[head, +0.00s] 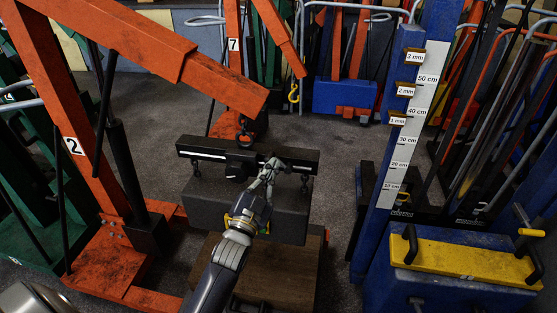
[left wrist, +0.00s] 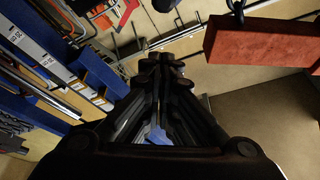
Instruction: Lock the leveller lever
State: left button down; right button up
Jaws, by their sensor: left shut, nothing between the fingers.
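The leveller is a black bar (head: 222,151) hanging below the boom of the orange crane marked 2 (head: 185,52). A dark grey block (head: 206,203) hangs under it. My left gripper (head: 272,166) is shut and empty at the right half of the bar, overlapping it in the head view; I cannot tell whether it touches. Its closed fingers (left wrist: 162,62) also show in the left wrist view. I cannot make out the lever on the leveller or its position. My right gripper is not in view.
A brown wooden platform (head: 270,272) is below the block. A blue post with a centimetre scale (head: 403,140) and a blue box with a yellow top (head: 465,262) stand to the right. Another orange crane marked 7 (head: 233,45) is behind. Grey floor lies between them.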

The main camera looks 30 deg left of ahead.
pick_arm(q)
jog(key=v, duration=0.3)
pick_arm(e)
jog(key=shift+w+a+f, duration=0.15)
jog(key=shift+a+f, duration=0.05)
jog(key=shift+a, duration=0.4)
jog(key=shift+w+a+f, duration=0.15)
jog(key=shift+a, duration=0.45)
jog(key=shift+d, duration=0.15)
